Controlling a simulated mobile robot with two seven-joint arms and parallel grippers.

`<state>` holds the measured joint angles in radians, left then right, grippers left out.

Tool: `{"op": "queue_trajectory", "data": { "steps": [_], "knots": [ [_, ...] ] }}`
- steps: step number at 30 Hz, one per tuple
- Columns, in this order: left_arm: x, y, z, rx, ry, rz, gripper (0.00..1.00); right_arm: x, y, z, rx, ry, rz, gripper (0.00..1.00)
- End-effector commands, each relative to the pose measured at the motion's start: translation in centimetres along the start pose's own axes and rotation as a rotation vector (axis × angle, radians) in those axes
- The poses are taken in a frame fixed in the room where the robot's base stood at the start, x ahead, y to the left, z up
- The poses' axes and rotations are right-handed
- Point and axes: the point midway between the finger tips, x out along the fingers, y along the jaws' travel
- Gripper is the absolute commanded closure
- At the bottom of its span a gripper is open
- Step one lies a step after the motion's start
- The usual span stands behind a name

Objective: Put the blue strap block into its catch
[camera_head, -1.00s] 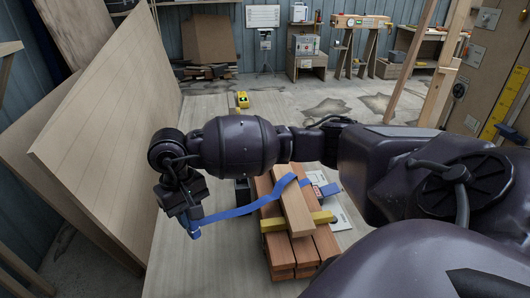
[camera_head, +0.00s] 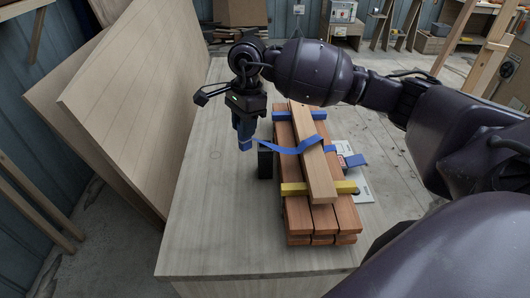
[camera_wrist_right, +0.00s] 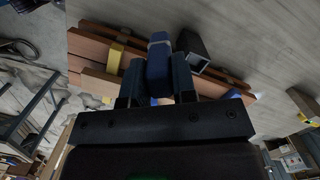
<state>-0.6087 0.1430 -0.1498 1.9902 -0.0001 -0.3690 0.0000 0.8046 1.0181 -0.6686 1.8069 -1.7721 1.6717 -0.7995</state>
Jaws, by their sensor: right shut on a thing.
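The blue strap block (camera_head: 245,143) hangs below my right gripper (camera_head: 245,128), at the end of a blue strap (camera_head: 290,149) that runs over the timber stack. In the right wrist view the block (camera_wrist_right: 159,55) sits between the two fingers of the gripper (camera_wrist_right: 156,80), which is shut on it. The catch appears to be the dark, hollow upright box (camera_head: 265,161) at the left side of the stack; it also shows in the wrist view (camera_wrist_right: 192,48), with its opening visible. The block is beside the catch, apart from it. My left gripper is not in view.
The table (camera_head: 205,225) is bare left of the stack. Large panels (camera_head: 130,110) lean at the left.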

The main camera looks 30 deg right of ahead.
Motion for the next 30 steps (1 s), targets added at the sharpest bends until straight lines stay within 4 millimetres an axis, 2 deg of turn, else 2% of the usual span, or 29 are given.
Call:
{"op": "queue_trajectory", "data": {
  "steps": [30],
  "knots": [
    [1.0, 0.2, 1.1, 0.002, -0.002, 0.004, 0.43, -7.6, -4.6, -6.6, 1.523, 0.0, -0.189, 1.0]
  ]
}}
